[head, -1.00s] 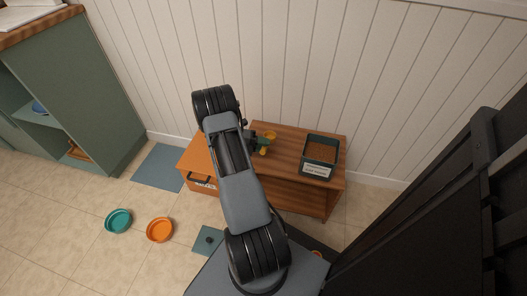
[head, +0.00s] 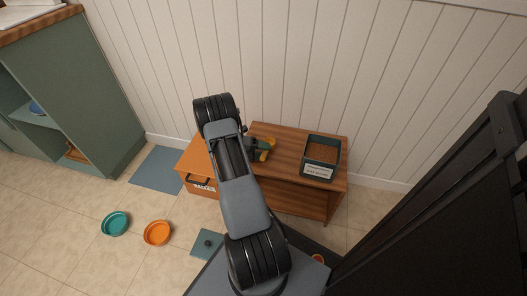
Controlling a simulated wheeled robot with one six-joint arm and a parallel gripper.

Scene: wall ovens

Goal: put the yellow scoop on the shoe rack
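The yellow scoop (head: 270,143) is small in the head view, at the upper left part of the brown wooden rack's top (head: 289,143). This low rack has an open space below its top and looks like the shoe rack. My gripper (head: 262,151) is at the scoop, with dark fingers beside or around its yellow parts. My arm hides most of the gripper. I cannot tell whether the fingers are closed on the scoop, or whether the scoop rests on the top or is just above it.
A dark bin (head: 321,157) with brown contents and a white label stands on the rack's right part. An orange box (head: 196,164) with a black handle is at its left. Teal (head: 116,224) and orange (head: 158,233) bowls are on the floor. A green cabinet (head: 85,90) stands left.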

